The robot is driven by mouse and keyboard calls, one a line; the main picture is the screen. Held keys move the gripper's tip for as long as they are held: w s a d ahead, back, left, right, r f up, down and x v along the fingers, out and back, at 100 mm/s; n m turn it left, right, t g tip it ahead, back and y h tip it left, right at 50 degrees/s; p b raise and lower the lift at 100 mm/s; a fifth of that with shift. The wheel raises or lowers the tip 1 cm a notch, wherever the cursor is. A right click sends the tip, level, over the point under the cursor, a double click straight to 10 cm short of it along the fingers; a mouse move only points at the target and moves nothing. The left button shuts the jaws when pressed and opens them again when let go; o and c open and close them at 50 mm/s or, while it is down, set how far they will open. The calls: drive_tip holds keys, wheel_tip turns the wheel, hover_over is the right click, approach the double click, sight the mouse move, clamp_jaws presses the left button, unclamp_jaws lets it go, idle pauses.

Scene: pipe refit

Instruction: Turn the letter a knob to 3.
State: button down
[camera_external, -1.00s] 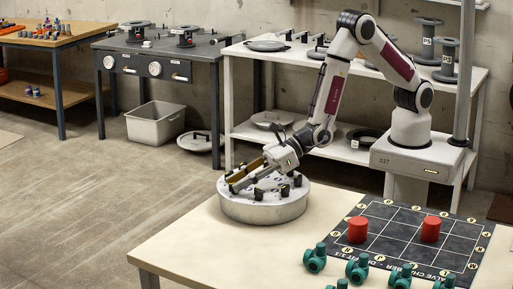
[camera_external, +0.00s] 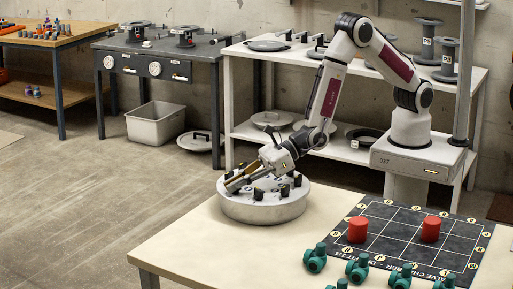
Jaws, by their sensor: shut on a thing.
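A round grey drum (camera_external: 262,210) stands on the cream table, with several black knobs on its top. One black knob (camera_external: 297,179) shows at the drum's right side and another (camera_external: 258,194) near its front. Letters and numbers on the drum are too small to read, so I cannot tell which knob is letter a. My gripper (camera_external: 232,184) reaches down from the upper right to the left part of the drum top. It is shut on a knob there, which the fingers mostly hide. That knob's setting cannot be seen.
A dark grid mat (camera_external: 402,262) with two red cylinders (camera_external: 358,229) lies right of the drum. Several green valves (camera_external: 357,270) stand along the table's front. The table between drum and mat is clear. A shelf (camera_external: 350,155) stands behind my arm.

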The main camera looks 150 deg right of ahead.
drive_tip(key=shift+r+m+g+h, duration=0.1)
drive_tip(key=shift+m+g+h, duration=1)
drive_tip(key=shift+m+h, duration=0.35)
drive_tip(key=c, duration=2.2)
unclamp_jaws()
drive_tip(key=shift+o, duration=0.2)
drive_tip(key=shift+s+a, duration=0.1)
drive_tip(key=shift+v, duration=5.85)
drive_tip(key=shift+o, duration=0.4)
drive_tip(key=shift+r, duration=0.1)
